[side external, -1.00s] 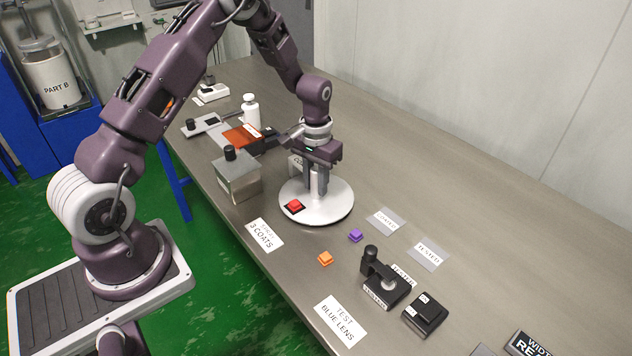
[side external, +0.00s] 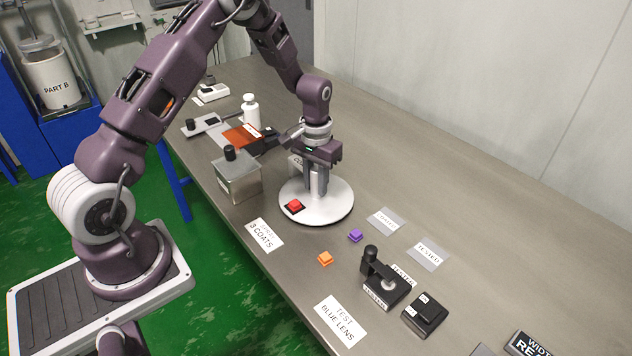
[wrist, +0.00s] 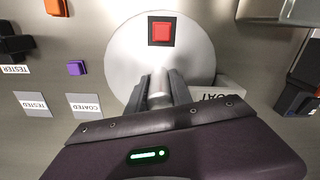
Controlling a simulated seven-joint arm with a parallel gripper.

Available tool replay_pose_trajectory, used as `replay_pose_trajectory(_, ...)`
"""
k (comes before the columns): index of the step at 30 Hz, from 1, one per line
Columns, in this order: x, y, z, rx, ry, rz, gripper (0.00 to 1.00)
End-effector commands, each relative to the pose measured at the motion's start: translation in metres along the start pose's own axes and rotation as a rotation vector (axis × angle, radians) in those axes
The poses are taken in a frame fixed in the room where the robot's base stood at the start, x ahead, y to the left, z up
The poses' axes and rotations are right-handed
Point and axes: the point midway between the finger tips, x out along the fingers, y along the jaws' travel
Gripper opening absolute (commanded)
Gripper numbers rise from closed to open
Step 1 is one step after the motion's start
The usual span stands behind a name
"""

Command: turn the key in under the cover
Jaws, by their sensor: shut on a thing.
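My gripper (side external: 318,188) points down over a white round plate (side external: 332,212). In the wrist view its two dark fingers (wrist: 159,88) are shut on a pale grey upright post (wrist: 158,82) behind the plate's red square. The red square (side external: 294,205) sits on a black base near the plate's edge; it also shows in the wrist view (wrist: 161,33). The post's foot and the part of the plate under my gripper are hidden. I cannot make out a separate key or a cover.
A metal box with a black knob (side external: 238,178) stands left of the plate. A labelled block behind my gripper is partly hidden. An orange piece (side external: 325,258), a purple piece (side external: 355,235) and a black tester (side external: 385,285) lie in front.

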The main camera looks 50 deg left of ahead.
Motion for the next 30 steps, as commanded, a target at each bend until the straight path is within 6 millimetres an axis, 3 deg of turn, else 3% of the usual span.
replay_pose_trajectory(14, -0.0016, -0.0009, -0.0008, 0.043, 0.002, 0.0, 0.0)
replay_pose_trajectory(30, -0.0017, -0.001, -0.0008, 0.295, 0.002, -0.001, 0.0)
